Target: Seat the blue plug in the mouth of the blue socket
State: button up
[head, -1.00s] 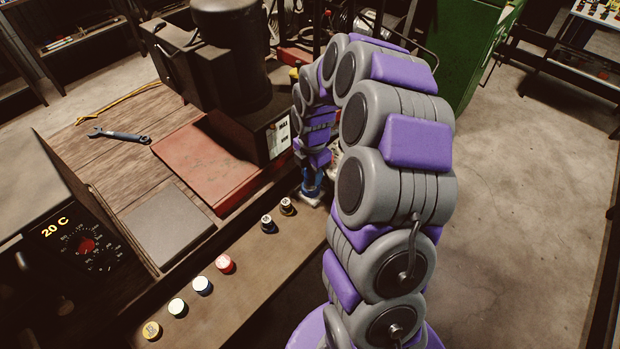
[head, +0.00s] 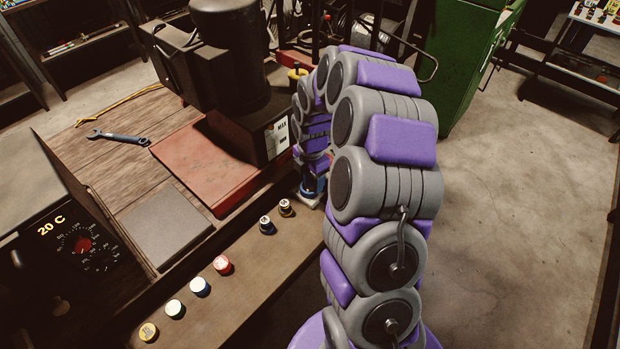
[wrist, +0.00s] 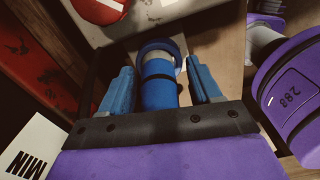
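In the wrist view, a blue cylinder with a black ring, which I take to be the blue plug (wrist: 160,94), stands between the two blue fingers of my gripper (wrist: 162,88). A gap shows on each side, so the fingers are open and apart from it. Beyond it are a grey band and a wider blue ring, which looks like the blue socket (wrist: 158,46). Plug and socket look in line; how deep the plug sits cannot be told. In the head view, my gripper (head: 313,180) points down at the bench's far right end, hiding most of the plug.
Several coloured buttons line the bench front, including a red one (head: 223,265). A red plate (head: 205,165) and the dark machine (head: 235,75) stand close left of my gripper. A wrench (head: 118,136) lies farther left. Open floor is at right.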

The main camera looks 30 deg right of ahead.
jog(key=shift+s+a+f, duration=0.1)
jog(key=shift+s+f, duration=0.05)
jog(key=shift+f, duration=0.05)
jog(key=r, duration=0.1)
jog(key=r+p, duration=0.1)
jog(key=r, duration=0.1)
jog(key=d+r, duration=0.1)
jog(key=r, duration=0.1)
jog(key=shift+w+d+r, duration=0.1)
jog(key=shift+w+r, duration=0.1)
jog(key=shift+w, duration=0.2)
jog(key=r, duration=0.2)
jog(key=r+p, duration=0.1)
jog(key=a+r, duration=0.1)
jog(key=r, duration=0.1)
jog(key=shift+r, duration=0.3)
jog(key=shift+a+r, duration=0.1)
jog(key=shift+r, duration=0.4)
jog(key=shift+d, duration=0.5)
